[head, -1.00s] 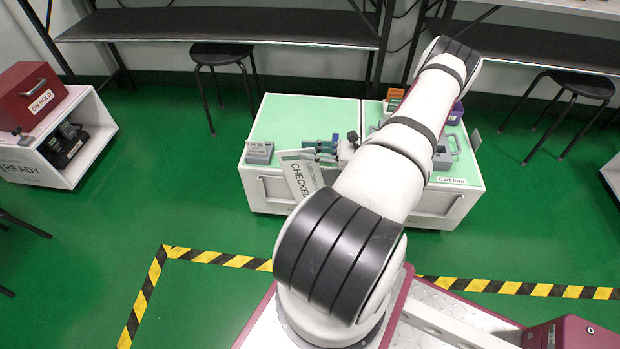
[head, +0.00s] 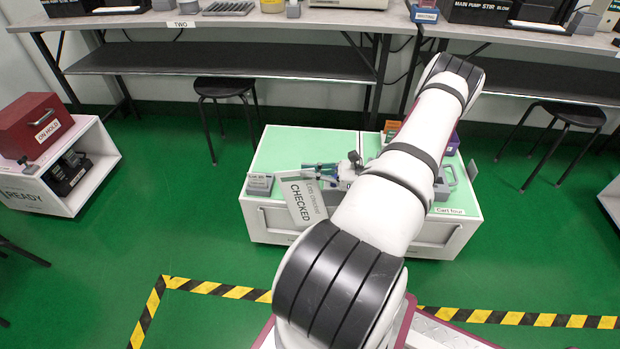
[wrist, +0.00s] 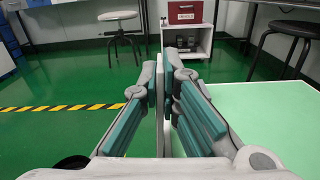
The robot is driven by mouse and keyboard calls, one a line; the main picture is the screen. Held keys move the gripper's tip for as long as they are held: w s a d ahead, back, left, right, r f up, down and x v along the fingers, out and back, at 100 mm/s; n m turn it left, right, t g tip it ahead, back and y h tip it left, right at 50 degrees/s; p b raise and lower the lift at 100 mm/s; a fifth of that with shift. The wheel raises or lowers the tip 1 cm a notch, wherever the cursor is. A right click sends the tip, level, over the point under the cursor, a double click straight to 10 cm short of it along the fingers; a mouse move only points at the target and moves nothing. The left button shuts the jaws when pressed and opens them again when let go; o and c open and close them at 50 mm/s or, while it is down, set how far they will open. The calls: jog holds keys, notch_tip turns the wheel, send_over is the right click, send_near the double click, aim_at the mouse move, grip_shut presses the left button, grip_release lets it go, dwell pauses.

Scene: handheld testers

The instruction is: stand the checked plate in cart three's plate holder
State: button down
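My gripper (head: 328,172) is shut on the checked plate (head: 304,201), a pale grey sheet lettered CHECKED. In the head view the plate hangs tilted over the front edge of the green-topped cart's left half. In the wrist view the plate (wrist: 160,125) shows edge-on, upright between the teal finger pads (wrist: 162,100). A small grey block with a lettered label, which looks like a plate holder (head: 259,184), stands at the cart top's left front corner, left of the plate and apart from it. No cart-three label is visible.
The right half of the cart is labelled Cart four (head: 450,211) and bears another grey block (head: 441,188), partly behind my arm. The left half's green top (head: 300,147) is mostly bare. A white READY cart (head: 75,190) with a red box stands far left.

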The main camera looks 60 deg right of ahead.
notch_tip(320, 180, up, 12)
jog(key=p, duration=0.4)
jog(key=w+a+f+g+h+p, duration=0.3)
jog(key=w+f+g, duration=0.3)
jog(key=w+g, duration=0.1)
jog(key=w+a+f+g+h+p, duration=0.2)
jog(key=w+a+f+g+p, duration=0.1)
jog(key=w+f+g, duration=0.3)
jog(key=shift+w+a+f+n+g+h, duration=0.15)
jog(key=shift+w+a+n+g+h, duration=0.25)
jog(key=shift+g, duration=0.1)
